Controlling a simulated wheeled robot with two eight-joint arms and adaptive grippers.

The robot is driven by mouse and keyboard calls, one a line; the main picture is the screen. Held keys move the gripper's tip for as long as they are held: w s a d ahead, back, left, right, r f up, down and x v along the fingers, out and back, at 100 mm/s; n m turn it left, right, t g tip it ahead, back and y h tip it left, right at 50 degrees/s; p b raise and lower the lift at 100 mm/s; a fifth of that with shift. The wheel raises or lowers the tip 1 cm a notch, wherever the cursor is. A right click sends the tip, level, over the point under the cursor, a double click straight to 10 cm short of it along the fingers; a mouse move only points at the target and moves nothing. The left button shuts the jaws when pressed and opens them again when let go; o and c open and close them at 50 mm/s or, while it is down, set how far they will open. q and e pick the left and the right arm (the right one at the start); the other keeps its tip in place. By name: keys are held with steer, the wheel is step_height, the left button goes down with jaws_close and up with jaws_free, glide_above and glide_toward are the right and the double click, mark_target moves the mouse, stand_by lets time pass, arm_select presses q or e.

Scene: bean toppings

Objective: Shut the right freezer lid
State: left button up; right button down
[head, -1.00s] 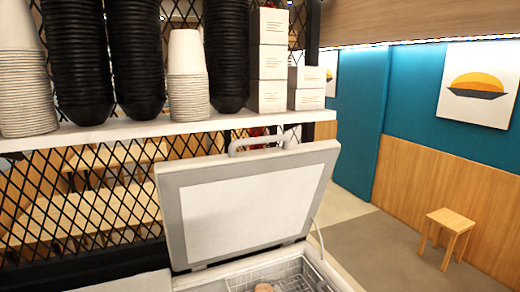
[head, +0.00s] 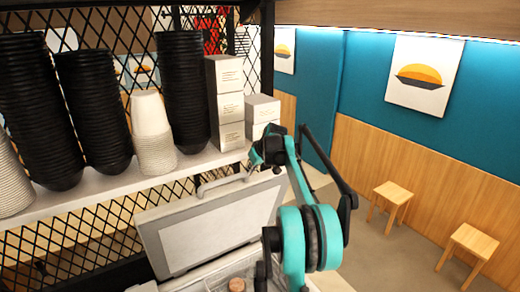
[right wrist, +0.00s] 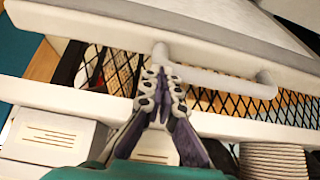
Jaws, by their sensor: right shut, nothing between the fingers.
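The right freezer lid (head: 215,228) stands raised and tilted open in the head view, with a light inner panel and a bar handle (head: 222,184) on its top edge. The freezer's open top shows below it, partly cut off. My right gripper (head: 262,158) is shut and empty, close to the lid's upper right corner. In the right wrist view my gripper's fingertips (right wrist: 160,75) are together near one end of the handle (right wrist: 215,79), with the lid (right wrist: 200,28) above. I cannot tell whether they touch the handle. My left gripper is out of view.
A white shelf (head: 110,187) holds black bowl stacks (head: 93,110), white cup stacks (head: 153,135) and small white boxes (head: 226,105) behind the lid, close to my right gripper. A black mesh (head: 60,240) stands behind. Wooden stools (head: 390,200) stand farther right on open floor.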

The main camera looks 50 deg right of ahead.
steer(key=s+d+r+p, duration=0.1)
steer(key=d+r+p, duration=0.15)
steer(key=d, duration=0.65)
steer(key=p+x, duration=0.3)
steer(key=x, duration=0.6)
steer(key=shift+f, duration=0.1)
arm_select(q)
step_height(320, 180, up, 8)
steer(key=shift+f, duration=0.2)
arm_select(e)
steer(key=shift+w+f, duration=0.35)
steer(key=shift+f, duration=0.1)
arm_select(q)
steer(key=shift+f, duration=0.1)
arm_select(e)
steer(key=shift+s+f, duration=0.1)
